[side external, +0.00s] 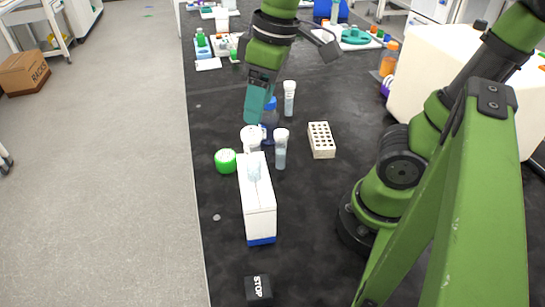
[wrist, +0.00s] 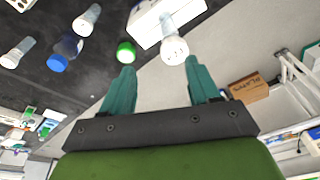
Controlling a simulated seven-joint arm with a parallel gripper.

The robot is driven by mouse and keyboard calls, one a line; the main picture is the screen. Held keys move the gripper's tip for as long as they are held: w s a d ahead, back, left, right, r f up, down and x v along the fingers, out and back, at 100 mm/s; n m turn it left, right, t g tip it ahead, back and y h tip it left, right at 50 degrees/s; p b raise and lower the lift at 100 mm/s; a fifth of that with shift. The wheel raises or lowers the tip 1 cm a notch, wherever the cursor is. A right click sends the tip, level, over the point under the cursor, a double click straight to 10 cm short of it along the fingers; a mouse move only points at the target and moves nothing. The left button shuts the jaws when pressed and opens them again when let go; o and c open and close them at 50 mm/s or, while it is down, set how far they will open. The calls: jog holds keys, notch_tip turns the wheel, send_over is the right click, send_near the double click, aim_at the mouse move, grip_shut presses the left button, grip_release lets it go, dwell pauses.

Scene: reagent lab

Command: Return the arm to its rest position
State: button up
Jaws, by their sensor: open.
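My gripper (side external: 254,104) is held above the black bench. In the wrist view its two teal fingers (wrist: 159,85) are spread apart with nothing between them. In the side view the fingers overlap a blue-capped bottle (side external: 270,115) behind them. A white-capped tube (side external: 251,137) stands in the white and blue box (side external: 258,207), just below and apart from the fingertips in the side view. Its white cap (wrist: 174,49) shows beyond the fingertips in the wrist view. My green arm rises from the bench at the right of the side view.
A green cap (side external: 225,160) lies left of the box. White-capped tubes (side external: 281,149) and (side external: 289,98) another tube stand nearby. A pale perforated rack (side external: 321,140) is to the right. A black STOP block (side external: 258,290) sits in front. The bench's left edge borders open floor.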

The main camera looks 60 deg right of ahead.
aim_at(253, 150)
jog(key=a+n+g, duration=0.1)
jog(key=a+r+n+g+h, duration=0.1)
jog(key=shift+w+a+r+n, duration=0.1)
jog(key=shift+w+n, duration=0.1)
jog(key=shift+n, duration=0.1)
jog(key=shift+a+n, duration=0.15)
jog(key=shift+n, duration=0.15)
notch_tip(253, 150, down, 11)
jog(key=shift+f, duration=0.1)
